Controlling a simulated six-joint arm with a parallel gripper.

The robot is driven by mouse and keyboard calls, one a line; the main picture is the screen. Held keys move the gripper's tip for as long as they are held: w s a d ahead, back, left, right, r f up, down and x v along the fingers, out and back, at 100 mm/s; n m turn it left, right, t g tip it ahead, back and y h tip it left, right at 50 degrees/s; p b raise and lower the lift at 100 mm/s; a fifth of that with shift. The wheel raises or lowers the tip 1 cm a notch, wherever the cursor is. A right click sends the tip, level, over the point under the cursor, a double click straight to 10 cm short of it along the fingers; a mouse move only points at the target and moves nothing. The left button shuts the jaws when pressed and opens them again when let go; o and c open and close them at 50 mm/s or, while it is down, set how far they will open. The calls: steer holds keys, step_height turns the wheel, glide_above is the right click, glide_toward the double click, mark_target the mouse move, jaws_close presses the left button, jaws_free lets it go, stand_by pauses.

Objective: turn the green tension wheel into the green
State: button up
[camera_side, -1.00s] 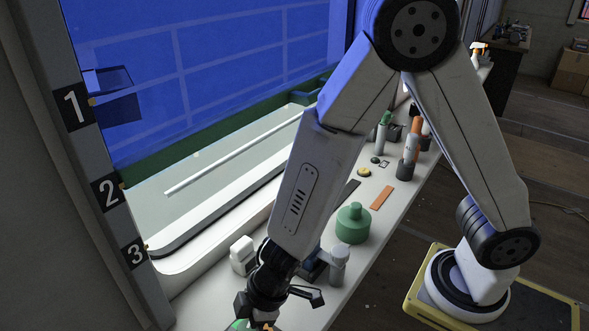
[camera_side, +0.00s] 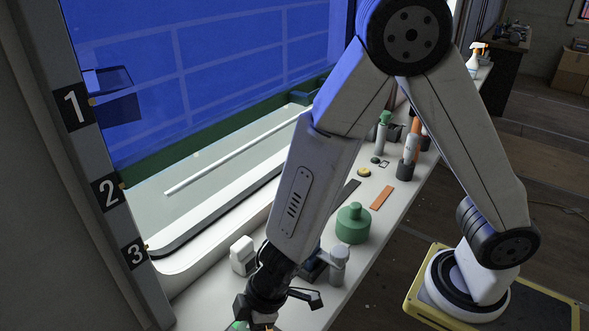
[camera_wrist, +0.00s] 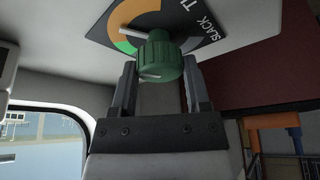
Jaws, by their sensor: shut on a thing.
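The green tension wheel (camera_wrist: 155,58) is a ribbed knob on a dark dial plate (camera_wrist: 209,30) in the wrist view. The dial has an orange band (camera_wrist: 124,16), a smaller green band (camera_wrist: 124,46) and the word SLACK. A white pointer (camera_wrist: 126,32) sticks out left of the wheel, near where orange meets green. My gripper (camera_wrist: 160,72) is shut on the wheel, one finger at each side. In the side view my gripper (camera_side: 255,319) is at the bottom edge; its fingertips and the dial are mostly cut off.
The white counter (camera_side: 315,317) holds a green bottle (camera_side: 352,225), a grey-white container (camera_side: 339,264) and a small white block (camera_side: 242,255), close to my wrist. Several smaller things stand farther back. A window (camera_side: 200,85) and numbered post (camera_side: 105,190) lie to the left.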

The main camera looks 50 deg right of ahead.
steer(key=shift+n+g+y, duration=0.3)
steer(key=shift+n, duration=0.9)
steer(key=shift+w+n+g, duration=0.1)
steer(key=shift+n+g, duration=0.4)
steer(key=shift+n, duration=0.8)
steer(key=shift+n+g, duration=0.55)
steer(key=shift+n, duration=0.8)
steer(key=shift+n+g, duration=0.55)
steer(key=shift+n, duration=0.8)
steer(key=o, duration=1.3)
steer(key=shift+w+r, duration=0.1)
steer(key=shift+r, duration=0.05)
steer(key=shift+v, duration=3.8)
steer(key=shift+w, duration=0.1)
